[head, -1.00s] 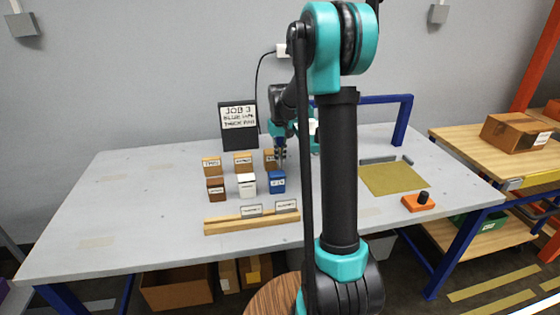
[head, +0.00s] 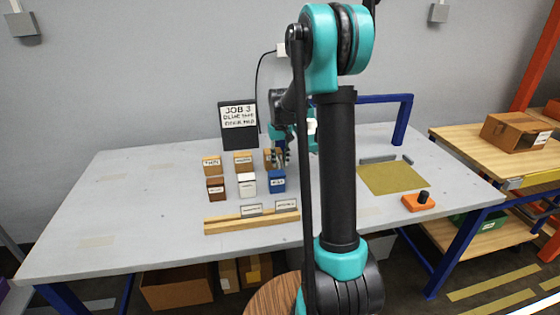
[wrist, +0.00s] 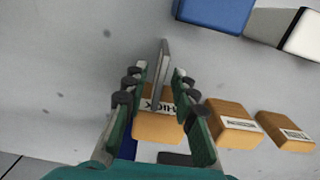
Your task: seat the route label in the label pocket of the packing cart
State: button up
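Two small white cards with print too blurred to read, one left (head: 251,210) and one right (head: 286,205), stand on a wooden rail (head: 225,227) at the table's front; I cannot tell which is the route label. My gripper (head: 281,161) is at the back right of the block group. In the wrist view my gripper (wrist: 160,88) is open, its fingers on both sides of a thin grey upright plate (wrist: 163,70). An orange block marked THICK (wrist: 158,127) is seen behind the fingers. Contact with the plate is not visible. I cannot make out the label pocket for certain.
Other tan blocks (head: 212,166), a brown block (head: 215,189), a white block (head: 247,184) and a blue block (head: 277,181) stand close by. A black sign (head: 239,138) is behind them. A wooden bench (head: 470,150) with a cardboard box (head: 512,132) is at the right. The table's left is clear.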

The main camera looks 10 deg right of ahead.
notch_tip(320, 180, up, 11)
jog(key=shift+o, duration=0.5)
jog(key=shift+r, duration=0.55)
jog(key=shift+s+r+t, duration=1.9)
jog(key=shift+s+t, duration=0.3)
jog(key=shift+s, duration=0.9)
jog(key=x, duration=1.7)
jog(key=shift+f, duration=0.15)
grip_shut()
